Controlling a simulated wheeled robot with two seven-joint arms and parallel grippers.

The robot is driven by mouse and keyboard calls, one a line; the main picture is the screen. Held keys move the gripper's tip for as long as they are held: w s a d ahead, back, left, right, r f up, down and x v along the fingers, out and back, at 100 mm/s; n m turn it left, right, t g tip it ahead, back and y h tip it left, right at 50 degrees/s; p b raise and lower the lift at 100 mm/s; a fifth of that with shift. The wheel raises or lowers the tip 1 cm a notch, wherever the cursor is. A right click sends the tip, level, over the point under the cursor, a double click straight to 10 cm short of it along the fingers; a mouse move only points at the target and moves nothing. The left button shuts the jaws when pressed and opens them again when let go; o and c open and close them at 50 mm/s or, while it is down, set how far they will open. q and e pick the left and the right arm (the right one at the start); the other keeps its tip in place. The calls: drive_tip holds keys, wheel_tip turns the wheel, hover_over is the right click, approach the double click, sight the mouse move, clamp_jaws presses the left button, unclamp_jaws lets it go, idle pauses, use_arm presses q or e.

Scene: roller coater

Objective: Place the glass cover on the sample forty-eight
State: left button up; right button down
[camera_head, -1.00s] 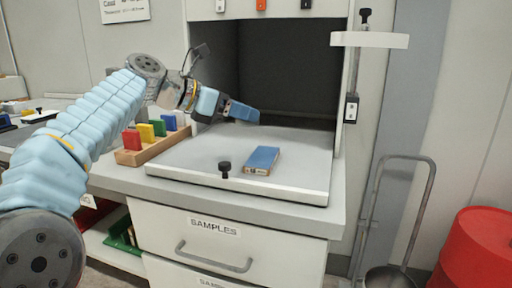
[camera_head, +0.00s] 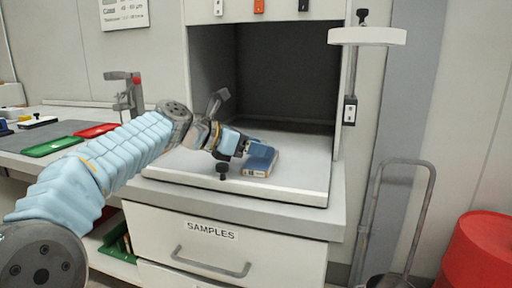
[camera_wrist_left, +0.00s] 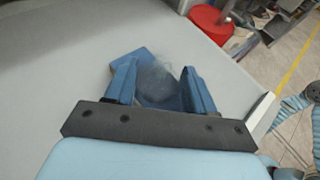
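The blue sample block (camera_head: 258,161) lies flat on the white tray of the open cabinet, with a small label on its front end. Its blue corner also shows in the left wrist view (camera_wrist_left: 127,66). My left gripper (camera_head: 245,147) is low over the left side of the block. In the left wrist view its two blue fingers (camera_wrist_left: 160,82) stand apart with a see-through, greyish glass cover (camera_wrist_left: 157,78) spanning the gap between them. The cover is over the block; whether they touch is unclear. My right gripper is not in view.
A black knob (camera_head: 222,170) stands at the tray's front, close to my left gripper. Green (camera_head: 52,146) and red (camera_head: 97,130) trays lie on the left counter. A red drum (camera_head: 478,252) stands at the right. The right of the white tray (camera_head: 306,172) is clear.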

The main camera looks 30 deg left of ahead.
use_arm(q)
drive_tip(key=o, duration=0.4)
drive_tip(key=v, duration=1.2)
drive_tip(key=shift+a, duration=0.1)
